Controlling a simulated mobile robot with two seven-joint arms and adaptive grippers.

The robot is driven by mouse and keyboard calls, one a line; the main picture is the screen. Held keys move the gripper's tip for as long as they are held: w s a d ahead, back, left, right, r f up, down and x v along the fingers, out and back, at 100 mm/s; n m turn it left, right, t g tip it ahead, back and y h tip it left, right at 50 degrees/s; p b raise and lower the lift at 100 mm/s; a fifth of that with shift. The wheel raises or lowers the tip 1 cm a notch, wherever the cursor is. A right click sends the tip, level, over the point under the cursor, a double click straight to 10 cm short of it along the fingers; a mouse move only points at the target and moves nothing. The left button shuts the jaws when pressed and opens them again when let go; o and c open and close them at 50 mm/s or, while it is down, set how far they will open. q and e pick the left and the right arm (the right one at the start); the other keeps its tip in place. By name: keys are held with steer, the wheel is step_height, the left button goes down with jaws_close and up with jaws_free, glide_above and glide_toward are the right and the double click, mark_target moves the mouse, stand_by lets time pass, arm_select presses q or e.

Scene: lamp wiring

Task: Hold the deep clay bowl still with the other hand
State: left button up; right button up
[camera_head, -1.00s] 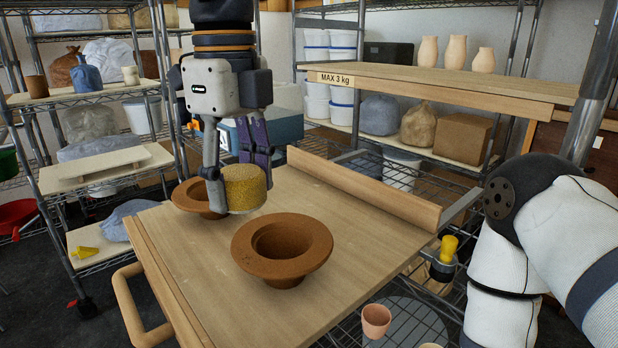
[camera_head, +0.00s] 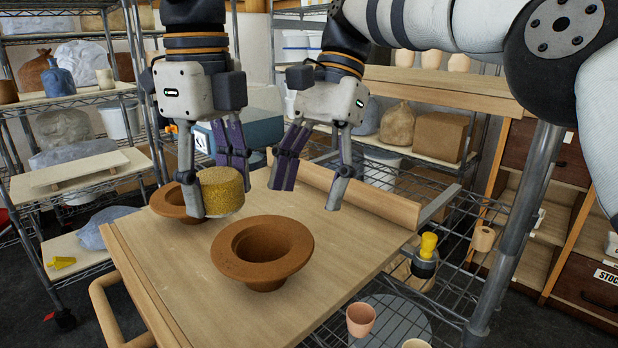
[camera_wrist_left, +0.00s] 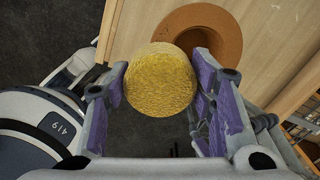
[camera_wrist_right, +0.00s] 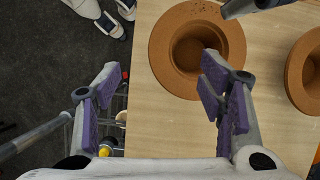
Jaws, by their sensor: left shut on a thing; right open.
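The deep clay bowl (camera_head: 286,244), brown with a wide flat rim, stands upright near the front of the wooden table; it also shows in the right wrist view (camera_wrist_right: 168,48). My left gripper (camera_head: 218,190) is shut on a round yellow sponge (camera_head: 222,194), behind and left of this bowl. The sponge also shows in the left wrist view (camera_wrist_left: 160,80), partly hiding a clay bowl. My right gripper (camera_head: 310,186) is open and empty above the table, behind and right of the deep bowl, apart from it.
A second clay bowl (camera_head: 167,201) stands at the table's left, partly hidden by my left gripper. A wooden ledge (camera_head: 385,203) runs along the back edge. A yellow-topped bottle (camera_head: 427,250) and a pink cup (camera_head: 360,320) are on the wire rack beyond the right edge. The table's right front is clear.

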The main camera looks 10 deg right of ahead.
mark_target(290, 256)
steer(key=x, duration=0.7)
steer(key=w+x, duration=0.1)
steer(key=x, duration=0.3)
steer(key=shift+f, duration=0.45)
steer(key=shift+t, duration=0.3)
jaws_close()
steer(key=c, duration=0.7)
jaws_free()
steer(key=c, duration=0.7)
